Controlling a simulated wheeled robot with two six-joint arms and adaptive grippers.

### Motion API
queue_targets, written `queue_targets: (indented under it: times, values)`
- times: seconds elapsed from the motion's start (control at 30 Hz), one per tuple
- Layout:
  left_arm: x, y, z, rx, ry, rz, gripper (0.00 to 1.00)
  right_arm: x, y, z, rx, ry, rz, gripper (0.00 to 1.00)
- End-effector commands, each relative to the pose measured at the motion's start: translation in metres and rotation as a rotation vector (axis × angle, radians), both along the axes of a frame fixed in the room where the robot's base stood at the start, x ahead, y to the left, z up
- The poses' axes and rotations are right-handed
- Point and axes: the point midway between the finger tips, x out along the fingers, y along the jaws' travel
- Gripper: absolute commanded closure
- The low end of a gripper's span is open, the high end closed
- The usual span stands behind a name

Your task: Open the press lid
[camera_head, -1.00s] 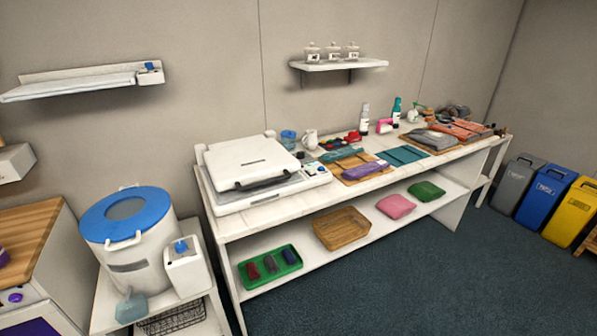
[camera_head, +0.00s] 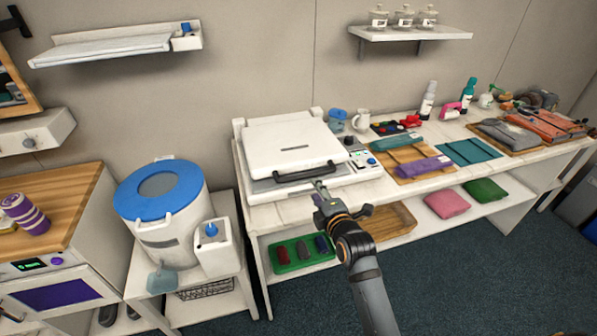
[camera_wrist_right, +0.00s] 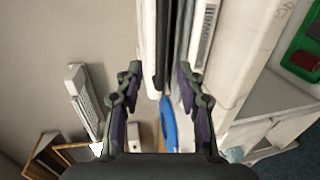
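The press (camera_head: 293,147) is a white box-shaped machine on the white bench, with its lid (camera_head: 285,140) down. A black bar handle (camera_head: 306,172) runs along the lid's front edge. My right gripper (camera_head: 320,187) is just in front of the press, close to the handle's right part. In the right wrist view the right gripper (camera_wrist_right: 158,76) is open, its fingers on either side of the press's front edge, which shows turned sideways. The dark handle (camera_wrist_right: 162,45) lies between the finger lines, and I cannot tell whether they touch it. My left gripper is not in view.
A control panel (camera_head: 362,158) sits at the press's right side. Right of it are a wooden board (camera_head: 405,180) with folded cloths and several bottles. A blue-lidded white drum (camera_head: 165,215) stands to the left. A green tray (camera_head: 300,266) is on the shelf below.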

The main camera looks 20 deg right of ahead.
Motion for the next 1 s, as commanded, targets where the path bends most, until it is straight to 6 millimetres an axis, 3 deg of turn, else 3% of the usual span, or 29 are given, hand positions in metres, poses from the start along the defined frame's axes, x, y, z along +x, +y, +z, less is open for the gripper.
queue_targets:
  times: [0.17, 0.53, 0.7, 0.93, 1.0]
  values:
    - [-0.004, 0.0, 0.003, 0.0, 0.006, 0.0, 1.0, 0.019, 0.001, -0.003, 0.002, 0.0, 0.0, 0.62]
    - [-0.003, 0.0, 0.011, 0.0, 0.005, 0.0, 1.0, 0.09, 0.003, -0.019, 0.003, 0.001, -0.001, 0.62]
    - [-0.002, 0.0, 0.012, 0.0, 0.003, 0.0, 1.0, 0.101, 0.003, -0.022, 0.004, 0.001, -0.002, 0.62]
    - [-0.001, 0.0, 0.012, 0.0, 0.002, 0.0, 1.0, 0.102, 0.003, -0.023, 0.004, 0.001, -0.002, 0.62]
    - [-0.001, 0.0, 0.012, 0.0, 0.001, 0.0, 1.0, 0.102, 0.003, -0.023, 0.004, 0.001, -0.002, 0.68]
